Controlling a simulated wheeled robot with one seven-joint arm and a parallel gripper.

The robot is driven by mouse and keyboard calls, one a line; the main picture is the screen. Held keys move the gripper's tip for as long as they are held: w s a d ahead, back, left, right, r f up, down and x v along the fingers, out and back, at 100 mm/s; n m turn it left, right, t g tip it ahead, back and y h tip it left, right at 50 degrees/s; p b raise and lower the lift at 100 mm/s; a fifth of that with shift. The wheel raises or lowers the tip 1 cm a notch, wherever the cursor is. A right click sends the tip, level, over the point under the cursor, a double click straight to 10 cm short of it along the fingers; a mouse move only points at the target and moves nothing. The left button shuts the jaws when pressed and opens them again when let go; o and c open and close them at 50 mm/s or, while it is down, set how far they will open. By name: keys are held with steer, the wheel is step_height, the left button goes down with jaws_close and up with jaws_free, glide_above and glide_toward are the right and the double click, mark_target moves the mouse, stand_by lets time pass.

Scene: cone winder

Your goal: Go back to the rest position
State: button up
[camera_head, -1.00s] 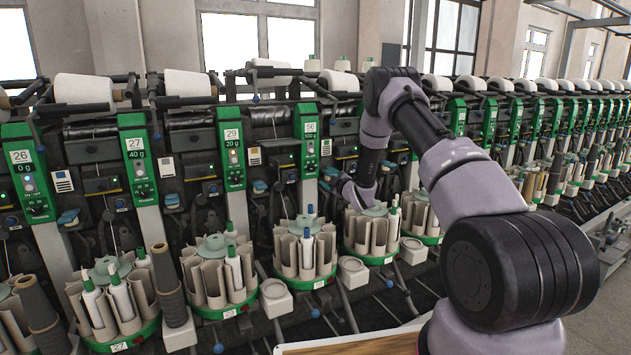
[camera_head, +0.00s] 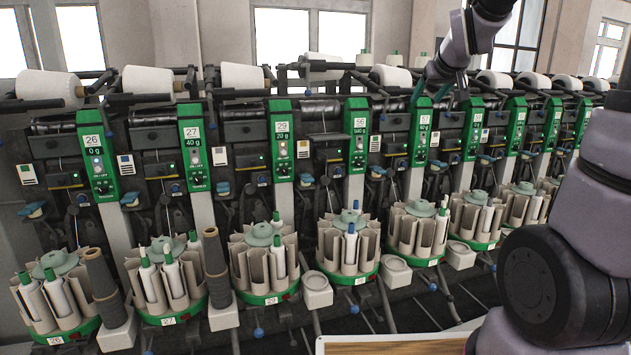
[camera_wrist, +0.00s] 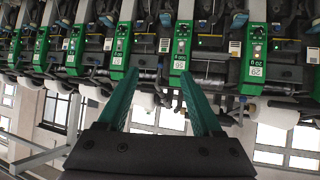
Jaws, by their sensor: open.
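My gripper (camera_head: 440,88) is raised at the upper right of the head view, in front of the top of the winder row. Its two green fingers show spread apart in the wrist view (camera_wrist: 160,105). They are open with nothing between them. The wrist picture is upside down, with the winder's green panels (camera_wrist: 181,45) beyond the fingers and the windows at the bottom. My arm comes in from the right of the head view.
The cone winder has numbered green panels (camera_head: 281,140), white yarn cones (camera_head: 243,77) on top and round bobbin magazines (camera_head: 348,250) below. Two dark cones (camera_head: 215,262) stand in front at the left. A wooden-topped surface (camera_head: 400,347) lies at the bottom.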

steer(key=s+a+m+g+y, duration=0.1)
steer(key=s+a+m+g, duration=0.1)
steer(key=s, duration=1.1)
steer(key=s+a+f+m+g+y, duration=0.1)
steer(key=s+a+m, duration=0.1)
steer(key=s, duration=1.2)
steer(key=shift+s+f+m+g, duration=0.2)
steer(key=shift+f+m+g, duration=0.1)
steer(key=shift+m+g, duration=0.15)
